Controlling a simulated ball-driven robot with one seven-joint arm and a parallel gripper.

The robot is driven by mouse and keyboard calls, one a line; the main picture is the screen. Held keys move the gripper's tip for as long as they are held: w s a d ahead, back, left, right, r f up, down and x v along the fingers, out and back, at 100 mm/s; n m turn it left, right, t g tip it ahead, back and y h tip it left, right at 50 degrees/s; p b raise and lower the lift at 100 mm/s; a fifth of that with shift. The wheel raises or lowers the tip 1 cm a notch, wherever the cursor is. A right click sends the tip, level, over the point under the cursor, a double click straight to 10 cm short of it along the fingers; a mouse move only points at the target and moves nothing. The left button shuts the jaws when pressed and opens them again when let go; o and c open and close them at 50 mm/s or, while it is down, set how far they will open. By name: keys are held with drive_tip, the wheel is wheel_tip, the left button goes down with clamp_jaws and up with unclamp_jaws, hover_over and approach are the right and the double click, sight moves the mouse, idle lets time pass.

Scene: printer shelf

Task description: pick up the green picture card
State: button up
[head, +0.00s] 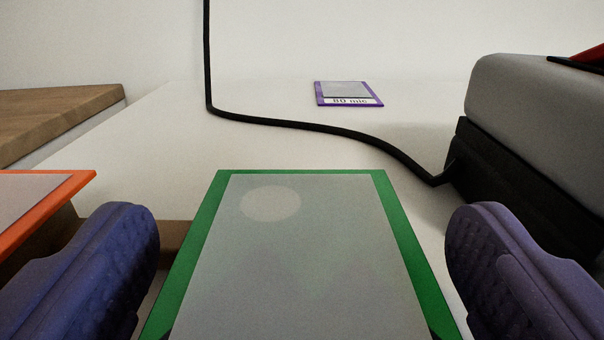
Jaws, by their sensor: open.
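The green picture card (305,262) has a green border around a grey face with a pale round patch at its upper left. It lies in the lower middle of the head view, and its near end runs out of the picture. My gripper (303,245) is open, with one dark purple finger on each side of the card. Gaps show between the card's far part and both fingers, so I see no contact there. What is beneath the card is hidden.
An orange-edged card (62,200) is at the left, near the left finger. A purple card (348,93) lies farther back on the white shelf (150,130). A black cable (300,124) crosses to a grey and black machine (545,130) at right. A wooden surface (55,112) is at far left.

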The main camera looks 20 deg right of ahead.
sight(301, 280)
drive_tip(key=shift+w, duration=0.3)
drive_tip(key=c, duration=1.1)
drive_tip(key=shift+r, duration=0.15)
drive_tip(key=shift+r, duration=0.25)
wheel_tip(301, 280, up, 4)
drive_tip(key=shift+f+p, duration=0.25)
drive_tip(key=shift+p, duration=0.9)
drive_tip(key=s+d+p, duration=0.1)
drive_tip(key=s+d, duration=0.3)
drive_tip(key=s, duration=0.3)
drive_tip(key=s+d+p, duration=0.2)
drive_tip(key=s+d, duration=0.1)
drive_tip(key=s, duration=0.4)
drive_tip(key=shift+s+d+r, duration=0.15)
drive_tip(key=shift+d+r, duration=0.2)
drive_tip(key=shift+r, duration=0.05)
